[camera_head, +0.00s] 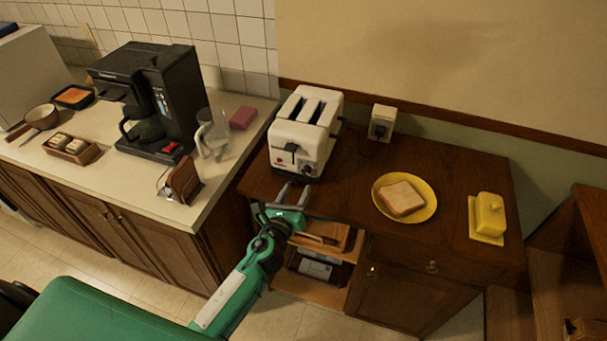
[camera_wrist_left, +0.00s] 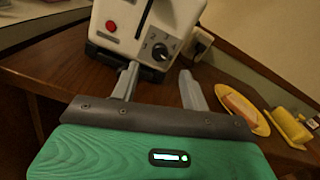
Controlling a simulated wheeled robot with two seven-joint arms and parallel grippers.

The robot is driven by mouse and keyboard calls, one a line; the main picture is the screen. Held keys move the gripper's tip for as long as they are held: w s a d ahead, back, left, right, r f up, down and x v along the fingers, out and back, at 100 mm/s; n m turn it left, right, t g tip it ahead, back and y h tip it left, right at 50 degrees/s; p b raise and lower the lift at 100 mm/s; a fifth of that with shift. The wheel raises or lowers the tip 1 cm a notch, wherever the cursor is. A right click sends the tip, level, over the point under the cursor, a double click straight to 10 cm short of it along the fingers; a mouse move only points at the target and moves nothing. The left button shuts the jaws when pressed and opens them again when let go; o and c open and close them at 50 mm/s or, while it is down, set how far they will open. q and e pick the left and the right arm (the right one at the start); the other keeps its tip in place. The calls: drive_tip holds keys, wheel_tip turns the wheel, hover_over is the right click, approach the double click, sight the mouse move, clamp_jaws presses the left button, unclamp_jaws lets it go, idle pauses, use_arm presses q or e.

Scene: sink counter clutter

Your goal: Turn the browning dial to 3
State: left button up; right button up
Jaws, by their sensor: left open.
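A white two-slot toaster (camera_head: 303,133) stands on the dark wooden cabinet, its front facing me. The black browning dial (camera_wrist_left: 159,51) is low on the toaster's front, right of the lever slot, with small numbers around it; I cannot tell for sure which number it points to. A red button (camera_wrist_left: 111,26) is on the left of the front. My left gripper (camera_head: 295,190) is open and empty just in front of the toaster. In the left wrist view its fingers (camera_wrist_left: 159,75) are spread, just below the dial and apart from it. My right gripper is not in view.
Right of the toaster are a wall outlet (camera_head: 382,123), a yellow plate (camera_head: 428,204) with bread (camera_head: 402,198) and a yellow butter dish (camera_head: 489,215). An open shelf (camera_head: 309,290) is below my gripper. The pale counter (camera_head: 235,160) at left holds a coffee maker (camera_head: 155,100).

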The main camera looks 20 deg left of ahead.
sight(305, 173)
use_arm(q)
drive_tip(key=w, duration=0.6)
drive_tip(key=shift+w+d+p, duration=0.1)
drive_tip(key=shift+w+p, duration=0.05)
drive_tip(key=shift+p, duration=0.15)
drive_tip(key=c, duration=1)
